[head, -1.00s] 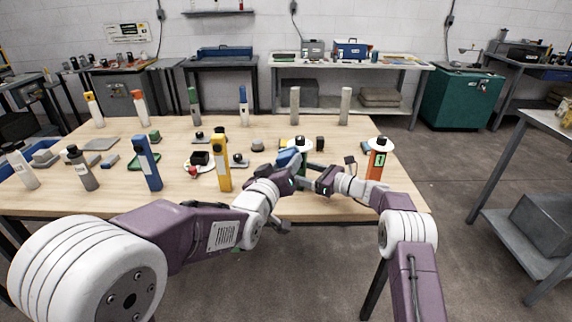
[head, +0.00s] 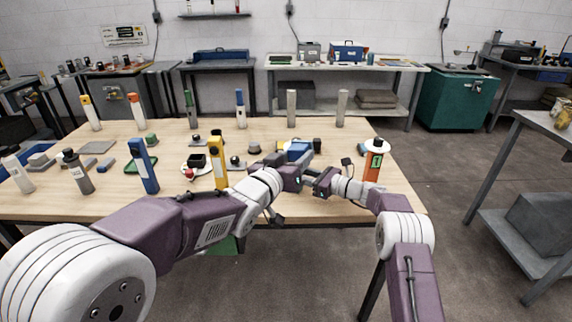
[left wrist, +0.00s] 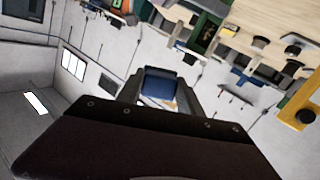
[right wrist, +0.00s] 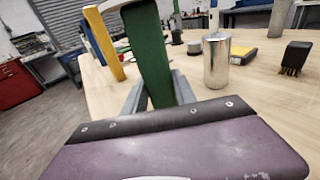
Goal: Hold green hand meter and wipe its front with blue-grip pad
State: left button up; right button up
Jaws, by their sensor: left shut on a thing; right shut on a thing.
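My left gripper (head: 298,160) is shut on the blue-grip pad (head: 299,148). In the left wrist view the pad's blue grip (left wrist: 160,84) sits between the two fingers. My right gripper (head: 322,181) is shut on the green hand meter (right wrist: 150,62), whose long green body stands up between the fingers in the right wrist view with a pale edge. In the head view the meter is mostly hidden behind the grippers, which are close together over the table's near right part. I cannot tell whether pad and meter touch.
On the wooden table (head: 180,208), an orange meter (head: 373,165) stands right of my right gripper. A yellow meter (head: 217,163) and a blue meter (head: 144,166) stand to the left. A silver can (right wrist: 216,62) and a brush (right wrist: 294,57) show in the right wrist view.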

pick_arm(q)
jog(key=shift+w+d+f+m+g+h, duration=0.2)
jog(key=shift+w+d+m+g+h, duration=0.15)
jog(key=shift+m, duration=0.25)
jog(key=w+a+f+m, duration=0.5)
jog(key=w+f, duration=0.4)
jog(key=f, duration=0.2)
jog(key=shift+a+m, duration=0.3)
jog(key=shift+a, duration=0.45)
jog(key=shift+w+d+h, duration=0.35)
jog(key=shift+w+d, duration=0.3)
jog(key=shift+w, duration=0.25)
jog(key=shift+a, duration=0.1)
dwell(1.0)
